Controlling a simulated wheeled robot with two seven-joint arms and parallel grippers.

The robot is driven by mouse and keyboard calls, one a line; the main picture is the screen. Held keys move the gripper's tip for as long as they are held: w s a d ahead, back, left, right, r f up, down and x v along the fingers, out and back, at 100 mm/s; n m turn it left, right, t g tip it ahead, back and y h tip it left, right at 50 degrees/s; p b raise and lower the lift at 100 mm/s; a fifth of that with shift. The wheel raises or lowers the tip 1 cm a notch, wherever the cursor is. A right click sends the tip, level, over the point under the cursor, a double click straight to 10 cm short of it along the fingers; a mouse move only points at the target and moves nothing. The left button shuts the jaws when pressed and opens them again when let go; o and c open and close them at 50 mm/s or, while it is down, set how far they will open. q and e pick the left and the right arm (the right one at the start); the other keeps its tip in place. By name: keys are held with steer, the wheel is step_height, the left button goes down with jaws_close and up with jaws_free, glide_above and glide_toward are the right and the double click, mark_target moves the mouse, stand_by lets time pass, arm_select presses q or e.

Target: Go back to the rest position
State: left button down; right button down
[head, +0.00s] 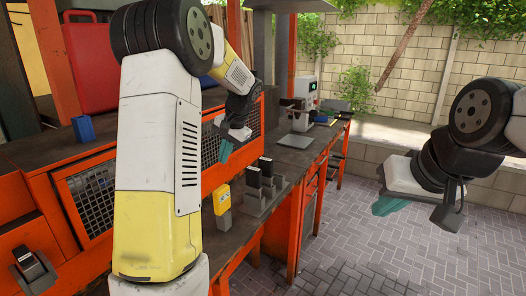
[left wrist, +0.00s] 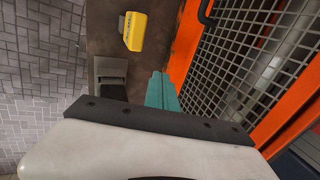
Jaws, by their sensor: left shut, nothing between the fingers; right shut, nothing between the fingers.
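My left gripper (head: 224,150) hangs over the workbench beside the orange mesh panel in the head view, behind my left arm. Its teal fingers are together and empty; they also show in the left wrist view (left wrist: 162,90). My right gripper (head: 386,205) is at the right of the head view, raised over the paved floor and clear of the bench. Its teal fingers point down and left, shut, with nothing held.
A yellow device (head: 222,200) and a grey holder with black-topped items (head: 262,185) stand on the workbench (head: 290,160) below my left gripper. The orange mesh panel (left wrist: 245,60) is close beside it. A white machine (head: 306,92) stands farther back. Paved floor (head: 350,240) at right is open.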

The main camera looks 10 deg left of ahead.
arm_select(q)
steer(key=s+d+r+n+t+h, duration=0.1)
steer(key=s+d, duration=0.3)
steer(key=s, duration=0.6)
steer(key=s+d+r+n+t+h, duration=0.1)
steer(key=s+d+r+t+h, duration=0.1)
steer(key=s, duration=0.7)
steer(key=s+d+r+n+t+h, duration=0.1)
steer(key=s+d+r+h, duration=0.2)
steer(key=s, duration=0.7)
steer(key=d, duration=0.2)
steer(key=shift+s+d+r, duration=0.3)
steer(key=shift+d+r, duration=0.1)
